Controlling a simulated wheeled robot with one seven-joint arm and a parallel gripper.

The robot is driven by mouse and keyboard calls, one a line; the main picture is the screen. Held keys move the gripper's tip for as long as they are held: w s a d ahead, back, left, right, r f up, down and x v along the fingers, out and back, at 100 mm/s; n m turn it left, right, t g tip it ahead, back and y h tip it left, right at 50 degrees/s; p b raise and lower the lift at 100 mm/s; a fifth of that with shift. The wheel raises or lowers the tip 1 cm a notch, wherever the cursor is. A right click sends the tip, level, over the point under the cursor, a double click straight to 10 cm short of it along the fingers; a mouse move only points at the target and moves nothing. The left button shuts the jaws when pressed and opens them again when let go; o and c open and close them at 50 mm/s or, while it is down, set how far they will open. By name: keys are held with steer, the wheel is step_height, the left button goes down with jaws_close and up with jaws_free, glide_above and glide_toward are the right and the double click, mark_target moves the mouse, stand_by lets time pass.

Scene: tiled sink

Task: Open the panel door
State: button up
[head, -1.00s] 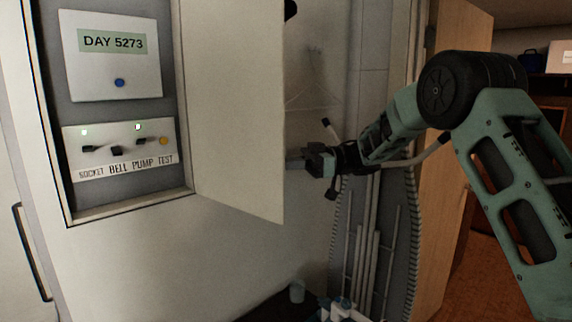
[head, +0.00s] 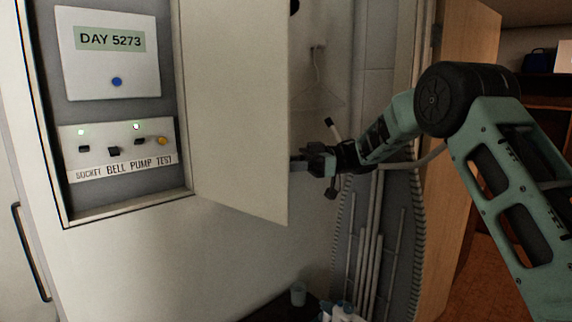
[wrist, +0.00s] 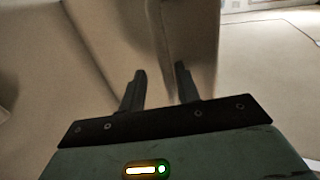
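The panel door (head: 236,100) is a plain beige slab hinged at the right side of the control box (head: 122,205). It stands swung wide open to the right, leaving the box's front uncovered. My gripper (head: 298,163) is at the door's free right edge, partly hidden behind it in the head view. In the wrist view, the two dark fingers of my gripper (wrist: 160,88) are apart, with the beige door (wrist: 190,45) close in front of them. I cannot tell whether a finger touches the door.
Inside the box are a "DAY 5273" display (head: 110,40) and a labelled switch panel (head: 120,148). Pipes (head: 370,255) and a wooden door (head: 455,150) stand at right.

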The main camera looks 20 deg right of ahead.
steer(key=d+b, duration=0.6)
steer(key=d, duration=1.1)
steer(key=shift+w+d, duration=0.2)
steer(key=shift+w, duration=0.15)
steer(key=shift+f, duration=0.1)
